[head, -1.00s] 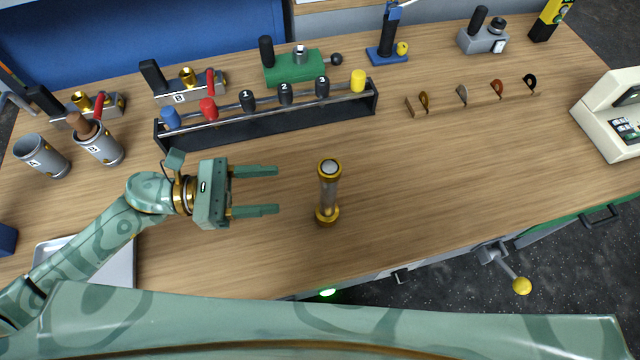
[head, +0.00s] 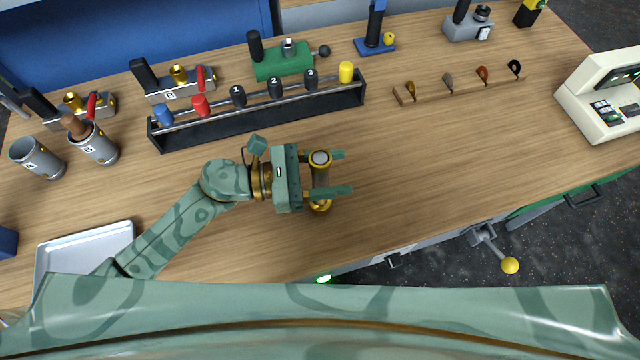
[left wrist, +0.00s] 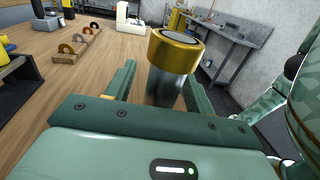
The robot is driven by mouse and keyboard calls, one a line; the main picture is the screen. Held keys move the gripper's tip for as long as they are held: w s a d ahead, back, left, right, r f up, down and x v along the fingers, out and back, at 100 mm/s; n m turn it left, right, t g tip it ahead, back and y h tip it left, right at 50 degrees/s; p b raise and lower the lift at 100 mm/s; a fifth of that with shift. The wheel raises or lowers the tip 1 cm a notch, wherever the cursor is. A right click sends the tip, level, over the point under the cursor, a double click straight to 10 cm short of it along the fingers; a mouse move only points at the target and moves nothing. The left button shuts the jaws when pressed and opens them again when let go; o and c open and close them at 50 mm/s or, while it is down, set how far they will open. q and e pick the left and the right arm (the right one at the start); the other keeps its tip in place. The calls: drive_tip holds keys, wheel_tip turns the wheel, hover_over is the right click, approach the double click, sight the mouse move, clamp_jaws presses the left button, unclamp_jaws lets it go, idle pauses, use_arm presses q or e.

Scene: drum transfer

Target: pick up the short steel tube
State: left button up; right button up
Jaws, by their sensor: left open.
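The short steel tube (head: 320,178) stands upright on the wooden table, with brass-coloured rings at its top and base. My left gripper (head: 343,172) is open, with one finger on each side of the tube. In the left wrist view the tube (left wrist: 167,85) rises between the two fingers (left wrist: 160,88), its gold rim above them. I see a gap at the left finger; whether the right finger touches the tube I cannot tell. My right gripper is not in view.
A black rack (head: 265,115) with several coloured and numbered knobs stands behind the tube. Two grey cups (head: 38,158) and a metal tray (head: 85,245) are at the left. A cream device (head: 600,100) is at the right. The table right of the tube is clear.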

use_arm(q)
clamp_jaws()
